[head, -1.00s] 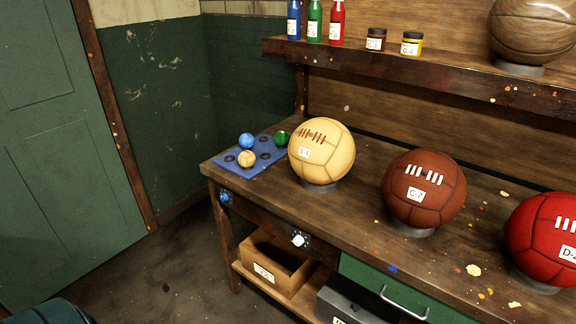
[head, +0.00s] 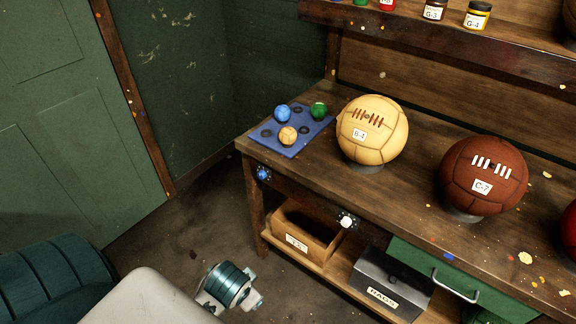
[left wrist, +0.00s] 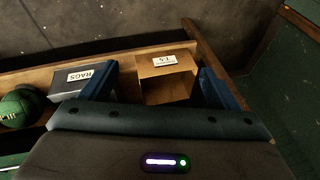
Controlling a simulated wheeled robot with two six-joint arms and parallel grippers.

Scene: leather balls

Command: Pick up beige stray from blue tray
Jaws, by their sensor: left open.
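The beige stray is a small tan ball (head: 288,136) in the front part of the blue tray (head: 272,145), at the left end of the workbench. A small blue ball (head: 283,113) and a small green ball (head: 319,111) also sit on the tray, among dark round empty spots. My left gripper (left wrist: 162,84) shows in the left wrist view with its two blue fingers apart and nothing held between them. It faces the low shelf with the cardboard box, and the tray and beige ball are out of that view. My right gripper is in neither view.
A large cream ball (head: 371,130) stands just right of the tray, with a brown ball (head: 484,177) further right. Below the bench are a cardboard box (head: 305,233) and a grey rags box (head: 392,283). An upper shelf (head: 420,35) overhangs the back.

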